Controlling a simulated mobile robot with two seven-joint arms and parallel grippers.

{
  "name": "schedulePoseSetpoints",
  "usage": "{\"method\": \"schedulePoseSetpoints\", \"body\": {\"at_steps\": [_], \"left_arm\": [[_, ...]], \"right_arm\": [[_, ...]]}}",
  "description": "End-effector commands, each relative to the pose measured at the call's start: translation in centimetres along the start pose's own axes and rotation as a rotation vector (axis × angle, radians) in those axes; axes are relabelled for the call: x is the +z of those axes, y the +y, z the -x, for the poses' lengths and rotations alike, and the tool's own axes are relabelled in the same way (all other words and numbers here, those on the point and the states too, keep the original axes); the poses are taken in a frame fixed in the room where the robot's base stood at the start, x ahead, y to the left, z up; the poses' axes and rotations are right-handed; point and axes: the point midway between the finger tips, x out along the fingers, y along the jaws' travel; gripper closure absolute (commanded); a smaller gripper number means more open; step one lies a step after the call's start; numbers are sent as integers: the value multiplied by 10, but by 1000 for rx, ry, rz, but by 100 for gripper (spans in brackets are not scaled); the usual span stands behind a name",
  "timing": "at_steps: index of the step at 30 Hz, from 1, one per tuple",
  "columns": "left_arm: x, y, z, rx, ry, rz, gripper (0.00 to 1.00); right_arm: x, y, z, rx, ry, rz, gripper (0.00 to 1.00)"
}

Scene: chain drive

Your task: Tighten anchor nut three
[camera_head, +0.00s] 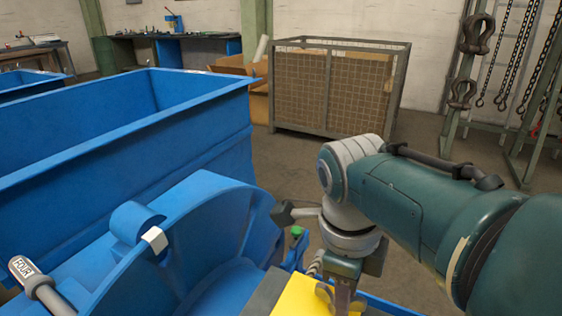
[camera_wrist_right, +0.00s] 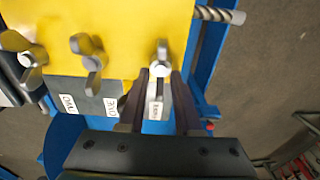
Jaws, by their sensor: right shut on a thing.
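In the right wrist view, several grey wing nuts sit in a row on a yellow plate (camera_wrist_right: 120,25). My right gripper (camera_wrist_right: 160,75) has its two fingers on either side of the rightmost wing nut (camera_wrist_right: 161,58) and is shut on it. White labels lie below the nuts; the one between my fingers (camera_wrist_right: 155,109) is blurred and I cannot read it surely. The other two wing nuts, at the middle (camera_wrist_right: 92,61) and the left (camera_wrist_right: 30,58), are free. In the head view my right gripper (camera_head: 342,297) points down at the yellow plate (camera_head: 300,297). My left gripper is not in view.
A blue guard housing (camera_head: 190,235) and a large blue bin (camera_head: 120,125) fill the left. A handle marked FOUR (camera_head: 30,275) stands at the lower left. A mesh crate (camera_head: 335,90) and hanging chains (camera_head: 500,55) are farther back. Open floor lies between.

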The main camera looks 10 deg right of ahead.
Motion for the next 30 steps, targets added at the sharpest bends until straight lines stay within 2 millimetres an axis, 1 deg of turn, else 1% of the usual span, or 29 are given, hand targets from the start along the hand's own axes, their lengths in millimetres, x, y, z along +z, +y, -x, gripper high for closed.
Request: {"method": "schedulePoseSetpoints", "body": {"at_steps": [14, 15, 17, 18, 26, 30], "left_arm": [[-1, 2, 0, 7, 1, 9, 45], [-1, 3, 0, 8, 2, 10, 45], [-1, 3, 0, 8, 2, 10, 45], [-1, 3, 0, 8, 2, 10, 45], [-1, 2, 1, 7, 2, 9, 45], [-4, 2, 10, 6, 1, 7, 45]], "right_arm": [[1, 0, 2, 1, -3, -15, 100], [1, 0, 2, 1, -3, -15, 66], [1, 0, 2, 0, -3, -15, 59], [1, 0, 2, 0, -3, -15, 57], [0, 0, 2, 0, -1, -15, 57], [0, 0, 11, 0, -1, -15, 57]]}}
